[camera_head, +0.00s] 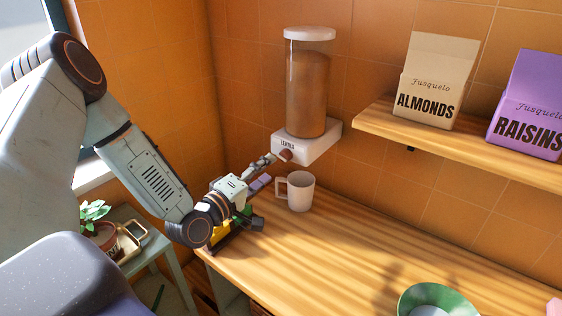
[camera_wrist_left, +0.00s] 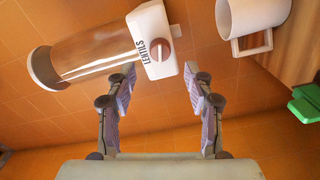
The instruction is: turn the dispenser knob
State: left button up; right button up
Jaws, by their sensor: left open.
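The lentil dispenser (camera_head: 307,92) is a clear cylinder with a white lid, filled with brown, on a white base labelled LENTILS, mounted on the tiled wall. Its round reddish-brown knob (camera_head: 286,155) is on the front of the base. In the left wrist view the knob (camera_wrist_left: 159,49) shows beyond the fingers. My left gripper (camera_head: 268,172) is open and empty, its fingers pointing at the base. In the left wrist view the left gripper (camera_wrist_left: 163,82) has its fingers spread either side of the base, short of the knob. My right gripper is not seen.
A white mug (camera_head: 300,191) stands on the wooden counter (camera_head: 350,240) below the dispenser. A shelf (camera_head: 460,140) at right holds almonds (camera_head: 438,78) and raisins (camera_head: 530,105) packages. A green bowl (camera_head: 438,300) is at the front. A potted plant (camera_head: 97,225) stands left.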

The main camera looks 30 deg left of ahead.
aim_at(281, 159)
pick_arm(q)
jog(key=w, duration=0.5)
jog(key=shift+w+d, duration=0.3)
jog(key=shift+w+a, duration=0.1)
jog(key=shift+w, duration=0.2)
grip_shut()
